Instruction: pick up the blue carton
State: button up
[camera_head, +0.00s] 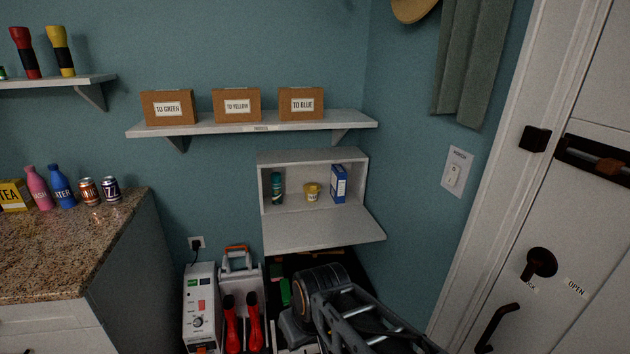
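The blue carton (339,184) is an upright box with a white patch. It stands at the right end inside a small open wall cabinet (263,190), close to its right wall. The cabinet's front flap (325,232) is folded down. Dark grey links of my arm show at the bottom centre, below and in front of the cabinet, apart from the carton. I cannot make out my gripper's fingers among them.
A yellow tub (312,192) and a dark green bottle (277,187) stand left of the carton. A shelf (230,127) with three labelled cardboard boxes hangs above. A granite counter (60,245) is at the left, a white door (520,200) at the right. Red-handled equipment (242,322) stands below.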

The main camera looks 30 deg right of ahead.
aim_at(339, 175)
jog(key=z, duration=0.65)
jog(key=i, duration=1.35)
jog(key=u, duration=0.35)
